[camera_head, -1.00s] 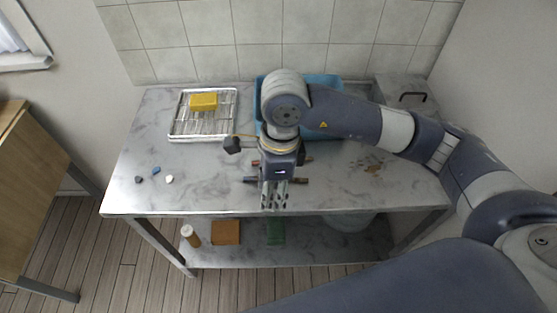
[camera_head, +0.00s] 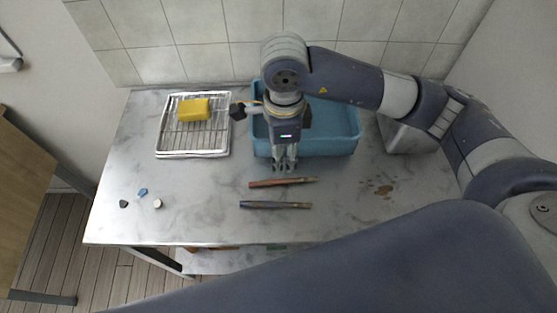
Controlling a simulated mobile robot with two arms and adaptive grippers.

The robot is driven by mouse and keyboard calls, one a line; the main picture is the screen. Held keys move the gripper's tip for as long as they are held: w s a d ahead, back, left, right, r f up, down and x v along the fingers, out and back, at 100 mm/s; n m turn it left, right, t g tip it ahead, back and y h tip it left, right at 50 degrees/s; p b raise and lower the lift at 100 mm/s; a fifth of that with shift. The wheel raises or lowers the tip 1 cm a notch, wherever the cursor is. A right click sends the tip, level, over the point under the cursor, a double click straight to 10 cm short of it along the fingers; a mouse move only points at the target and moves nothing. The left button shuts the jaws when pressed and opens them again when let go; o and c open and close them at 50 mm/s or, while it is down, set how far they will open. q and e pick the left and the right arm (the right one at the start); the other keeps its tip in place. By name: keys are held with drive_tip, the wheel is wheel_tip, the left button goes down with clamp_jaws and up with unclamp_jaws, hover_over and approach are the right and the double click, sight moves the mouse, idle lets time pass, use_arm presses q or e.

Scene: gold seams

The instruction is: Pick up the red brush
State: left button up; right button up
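The red brush (camera_head: 283,182) lies flat on the marble-topped table (camera_head: 190,215), roughly left to right, in front of the blue basin. A second, dark blue-grey brush (camera_head: 275,205) lies nearly parallel to it, closer to the table's front edge. My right gripper (camera_head: 285,168) points down just behind the red brush, in front of the basin, with nothing visible held. Its fingertips appear near the brush in the picture; their height above the table is unclear. I cannot tell how far apart its fingers are. My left gripper is not in view.
The blue basin (camera_head: 340,146) stands behind my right gripper. A wire rack tray (camera_head: 168,150) holds a yellow sponge (camera_head: 194,109). Several small pieces (camera_head: 143,192) lie at left. Brown stains (camera_head: 383,190) mark the right side. My arm covers the front right.

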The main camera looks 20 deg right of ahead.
sight(279, 181)
wheel_tip(279, 181, down, 5)
drive_tip(key=shift+s+f+p, duration=0.1)
drive_tip(key=shift+f+p, duration=0.05)
drive_tip(key=shift+p, duration=0.3)
drive_tip(key=shift+a+f, duration=0.1)
drive_tip(key=shift+f, duration=0.2)
drive_tip(key=f, duration=0.1)
drive_tip(key=f+p, duration=0.2)
drive_tip(key=shift+a+f, duration=0.3)
drive_tip(key=shift+f, duration=0.55)
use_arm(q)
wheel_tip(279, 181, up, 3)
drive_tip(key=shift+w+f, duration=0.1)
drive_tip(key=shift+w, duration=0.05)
use_arm(e)
drive_tip(key=c, duration=0.8)
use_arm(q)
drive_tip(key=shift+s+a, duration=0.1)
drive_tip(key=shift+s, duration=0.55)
use_arm(e)
drive_tip(key=shift+c, duration=0.5)
